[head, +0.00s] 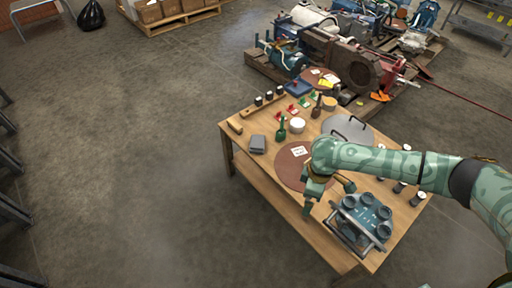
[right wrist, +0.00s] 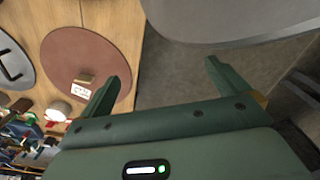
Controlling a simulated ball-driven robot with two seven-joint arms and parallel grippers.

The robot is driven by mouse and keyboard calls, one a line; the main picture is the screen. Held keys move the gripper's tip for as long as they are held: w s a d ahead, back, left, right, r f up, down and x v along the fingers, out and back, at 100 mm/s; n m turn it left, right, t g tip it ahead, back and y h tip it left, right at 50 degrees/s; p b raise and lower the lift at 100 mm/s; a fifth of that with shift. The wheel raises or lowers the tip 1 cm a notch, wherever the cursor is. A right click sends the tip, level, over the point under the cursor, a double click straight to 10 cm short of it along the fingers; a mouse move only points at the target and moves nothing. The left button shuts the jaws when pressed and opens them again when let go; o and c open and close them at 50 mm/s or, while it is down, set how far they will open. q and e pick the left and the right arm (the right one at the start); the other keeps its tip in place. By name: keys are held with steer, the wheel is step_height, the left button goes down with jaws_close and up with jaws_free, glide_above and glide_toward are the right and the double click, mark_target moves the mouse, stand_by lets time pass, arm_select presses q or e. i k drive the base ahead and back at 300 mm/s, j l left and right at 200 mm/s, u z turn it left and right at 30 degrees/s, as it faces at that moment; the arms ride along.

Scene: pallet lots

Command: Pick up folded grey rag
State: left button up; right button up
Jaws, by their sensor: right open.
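The folded grey rag (head: 258,143) lies near the left edge of the wooden table (head: 238,167), left of a brown round mat. My right gripper (head: 325,196) hangs over the table's front part, beyond the mat from the rag and well apart from it. In the right wrist view my right gripper (right wrist: 163,82) has its fingers spread with nothing between them. I do not make out the rag in that view. My left gripper is not in view.
The brown round mat (head: 284,177) holds a small card. A green bottle (head: 281,129) and white tub (head: 297,125) stand near the rag. A blue rack with round cups (head: 366,213) stands at the front right. A grey round lid (head: 362,131) lies behind my arm. Floor left of the table is clear.

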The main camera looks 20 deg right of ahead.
mark_target(257, 143)
steer(key=i+l+u, duration=0.3)
steer(key=i, duration=0.2)
steer(key=i+l+u, duration=0.3)
steer(key=i+l, duration=0.15)
